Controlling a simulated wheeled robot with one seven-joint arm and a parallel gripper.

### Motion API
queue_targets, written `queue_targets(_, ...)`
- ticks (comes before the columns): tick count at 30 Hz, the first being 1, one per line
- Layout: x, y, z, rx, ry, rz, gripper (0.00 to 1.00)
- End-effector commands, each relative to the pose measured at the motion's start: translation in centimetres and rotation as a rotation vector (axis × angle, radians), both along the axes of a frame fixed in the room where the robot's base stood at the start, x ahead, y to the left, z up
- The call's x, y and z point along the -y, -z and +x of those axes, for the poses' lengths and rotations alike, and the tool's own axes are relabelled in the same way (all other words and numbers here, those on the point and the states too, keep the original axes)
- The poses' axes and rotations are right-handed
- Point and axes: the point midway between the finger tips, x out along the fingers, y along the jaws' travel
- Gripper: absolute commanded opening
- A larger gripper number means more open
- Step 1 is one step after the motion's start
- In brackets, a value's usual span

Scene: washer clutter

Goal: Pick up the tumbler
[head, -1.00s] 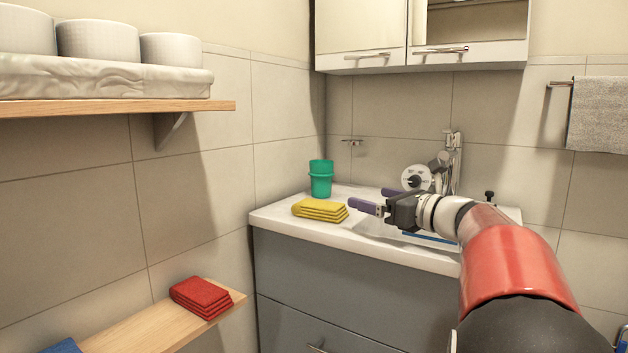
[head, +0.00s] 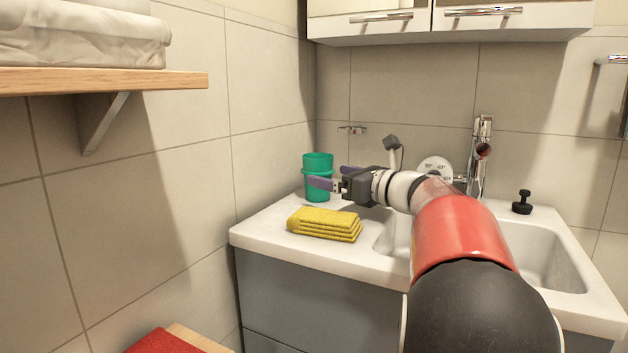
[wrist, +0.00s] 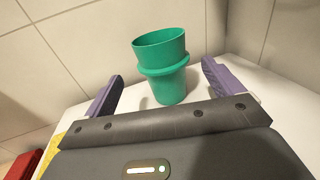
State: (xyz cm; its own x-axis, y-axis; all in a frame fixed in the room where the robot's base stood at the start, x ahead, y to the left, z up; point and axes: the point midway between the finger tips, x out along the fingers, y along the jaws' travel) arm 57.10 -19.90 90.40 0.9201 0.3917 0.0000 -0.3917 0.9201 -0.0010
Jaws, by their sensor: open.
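The green tumbler (head: 317,162) stands upright on the back left corner of the white sink counter, near the tiled wall. It has a wide rim and a raised band around its middle. My gripper (head: 334,177) is open with purple fingers. In the head view one finger overlaps the tumbler's front. In the wrist view the tumbler (wrist: 164,68) stands ahead, between the lines of the two spread fingers (wrist: 160,85), and looks empty. I cannot tell whether a finger touches it.
A folded yellow cloth stack (head: 325,223) lies on the counter (head: 262,233) just in front of the tumbler. The sink basin, faucet (head: 480,155) and a black stopper (head: 522,202) are to the right. A wooden shelf (head: 105,82) juts out at left; cabinets (head: 450,22) hang above.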

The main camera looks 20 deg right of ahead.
Motion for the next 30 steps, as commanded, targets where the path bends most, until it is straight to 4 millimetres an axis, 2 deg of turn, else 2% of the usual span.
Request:
queue_targets(12, -1.8, 0.0, 5.4, -0.001, -0.002, 0.002, 0.92)
queue_targets(16, -2.1, 0.0, 6.1, 0.0, 0.0, 0.001, 0.92)
queue_targets(22, -2.1, 0.0, 6.1, 0.0, 0.001, 0.001, 0.92)
queue_targets(30, -2.1, 0.0, 6.1, 0.0, 0.0, 0.001, 0.58)
